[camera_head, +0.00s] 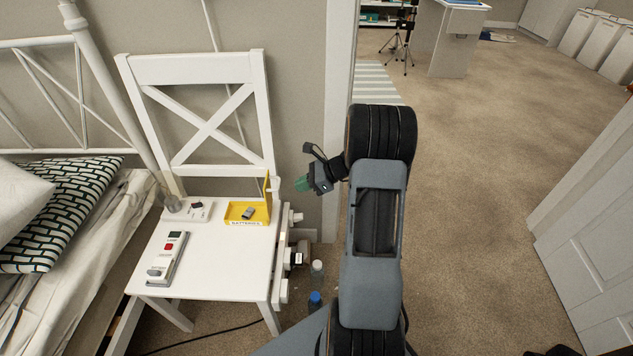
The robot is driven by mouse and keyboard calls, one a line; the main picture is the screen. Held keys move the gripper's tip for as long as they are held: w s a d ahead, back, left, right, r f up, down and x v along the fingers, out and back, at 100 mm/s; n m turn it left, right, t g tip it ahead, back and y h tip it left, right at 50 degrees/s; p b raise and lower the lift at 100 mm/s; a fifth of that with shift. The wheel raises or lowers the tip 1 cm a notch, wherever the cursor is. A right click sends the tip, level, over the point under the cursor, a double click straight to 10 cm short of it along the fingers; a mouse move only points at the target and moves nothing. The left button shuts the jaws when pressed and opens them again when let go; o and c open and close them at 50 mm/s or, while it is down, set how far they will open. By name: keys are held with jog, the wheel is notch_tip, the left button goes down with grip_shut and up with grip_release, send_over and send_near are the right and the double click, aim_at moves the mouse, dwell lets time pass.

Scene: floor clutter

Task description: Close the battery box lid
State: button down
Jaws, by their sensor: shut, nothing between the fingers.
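The yellow battery box (247,221) sits at the back right of a white chair seat, with "BATTERIES" on its front. A small dark grey item (248,213) lies inside. Its yellow lid (267,190) stands upright along the box's right side, so the box is open. My gripper (303,183), with greenish fingertips, is in the air to the right of the lid. It points left toward the lid and is shut and empty. A gap shows between the fingertips and the lid.
The white chair (198,290) also holds a remote-like device (166,258) and a white switch plate (187,211). Its crossed backrest rises behind the box. Bottles (316,299) stand on the floor to the right. A bed is at left; open carpet lies right.

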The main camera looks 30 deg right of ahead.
jog(key=shift+w+a+r+b, duration=0.25)
jog(key=shift+w+a, duration=0.25)
jog(key=shift+a, duration=0.35)
jog(key=shift+w+a+r+b, duration=0.1)
jog(key=shift+w+a+r, duration=0.1)
jog(key=shift+w+a, duration=0.5)
jog(key=shift+s+a+r, duration=0.1)
jog(key=shift+s, duration=0.1)
